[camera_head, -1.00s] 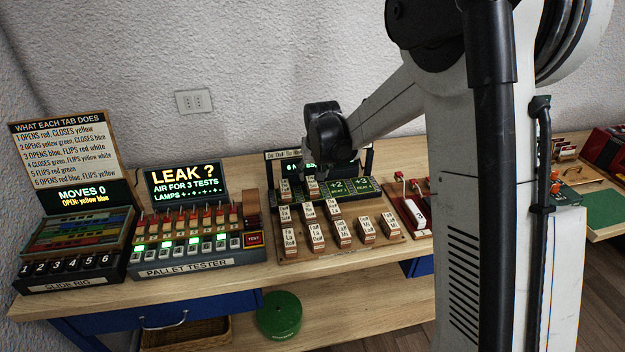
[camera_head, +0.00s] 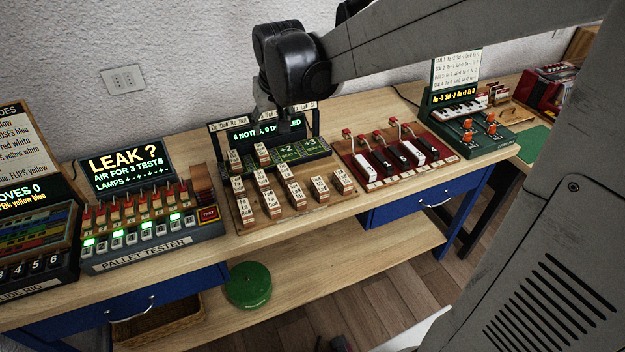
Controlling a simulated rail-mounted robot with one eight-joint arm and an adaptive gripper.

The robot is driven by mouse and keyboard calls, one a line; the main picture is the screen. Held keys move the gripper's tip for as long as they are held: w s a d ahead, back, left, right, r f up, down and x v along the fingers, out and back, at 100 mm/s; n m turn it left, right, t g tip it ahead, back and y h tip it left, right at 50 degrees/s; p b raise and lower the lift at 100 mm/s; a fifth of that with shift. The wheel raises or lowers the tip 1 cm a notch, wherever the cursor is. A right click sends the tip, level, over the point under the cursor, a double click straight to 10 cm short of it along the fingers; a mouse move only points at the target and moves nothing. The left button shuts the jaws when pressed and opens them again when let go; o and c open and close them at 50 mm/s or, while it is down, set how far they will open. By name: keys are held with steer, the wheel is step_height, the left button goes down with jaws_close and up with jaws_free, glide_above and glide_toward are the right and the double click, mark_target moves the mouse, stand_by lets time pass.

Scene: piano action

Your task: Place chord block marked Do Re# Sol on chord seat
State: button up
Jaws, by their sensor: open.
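Several wooden chord blocks with white labels stand on a wooden tray (camera_head: 300,213) in the middle of the bench. Their print is too small to tell which is marked Do Re# Sol. Two more blocks, a left one (camera_head: 235,161) and a right one (camera_head: 262,153), stand at the left of the seat row below a dark display. Right of them, the row shows bare green places marked +2 (camera_head: 287,149) and +3 (camera_head: 314,144). My gripper (camera_head: 283,112) is open, pointing down in front of the display, above the row. Its fingertips are small and partly lost against the dark display.
The pallet tester (camera_head: 150,250) stands left of the tray. A red board with black and white keys (camera_head: 398,160) stands close on the right, with upright levers. A green keyboard unit (camera_head: 470,125) is farther right. A bare bench strip runs along the front.

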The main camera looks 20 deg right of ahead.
steer(key=s+t, duration=0.2)
steer(key=s, duration=2.3)
steer(key=shift+s+r, duration=0.15)
steer(key=shift+r, duration=0.3)
steer(key=shift+f, duration=0.15)
